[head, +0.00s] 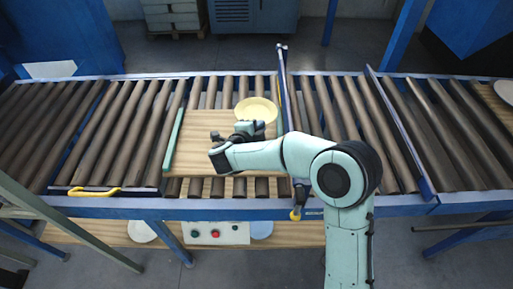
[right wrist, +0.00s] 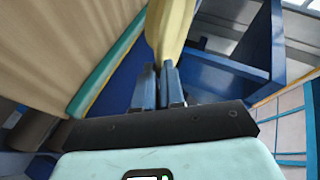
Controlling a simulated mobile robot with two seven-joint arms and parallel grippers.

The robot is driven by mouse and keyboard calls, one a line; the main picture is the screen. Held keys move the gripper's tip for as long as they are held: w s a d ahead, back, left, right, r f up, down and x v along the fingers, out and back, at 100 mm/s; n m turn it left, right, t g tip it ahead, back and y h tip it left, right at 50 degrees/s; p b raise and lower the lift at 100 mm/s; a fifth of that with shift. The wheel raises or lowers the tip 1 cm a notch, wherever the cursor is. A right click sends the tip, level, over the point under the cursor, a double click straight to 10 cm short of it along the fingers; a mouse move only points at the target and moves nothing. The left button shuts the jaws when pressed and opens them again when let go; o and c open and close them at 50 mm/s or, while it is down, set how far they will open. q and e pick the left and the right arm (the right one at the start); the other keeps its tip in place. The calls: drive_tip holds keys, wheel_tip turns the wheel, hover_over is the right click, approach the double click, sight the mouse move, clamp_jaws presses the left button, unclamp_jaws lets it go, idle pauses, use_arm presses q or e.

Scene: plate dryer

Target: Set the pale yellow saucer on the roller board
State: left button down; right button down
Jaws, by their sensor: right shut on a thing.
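The pale yellow saucer (head: 257,107) is at the far right part of the wooden roller board (head: 190,140) in the head view. My right gripper (head: 250,127) is shut on the saucer's near edge. In the right wrist view the saucer (right wrist: 171,28) rises edge-on from between the closed fingers (right wrist: 159,88). The board (right wrist: 55,45), with its teal edge strip, lies to the left there. I cannot tell whether the saucer touches the board. My right forearm hides part of the board. My left gripper is not in view.
Brown rollers (head: 125,130) run on both sides of the board in a blue frame. A teal strip (head: 174,140) edges the board on the left. A blue divider (head: 398,130) stands to the right. A button box (head: 215,234) and plates (head: 141,231) sit on the lower shelf.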

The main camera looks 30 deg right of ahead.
wheel_tip(320, 180, down, 10)
drive_tip(key=shift+r+b, duration=0.1)
drive_tip(key=shift+b, duration=0.35)
drive_tip(key=c, duration=1.2)
unclamp_jaws()
drive_tip(key=v, duration=1.2)
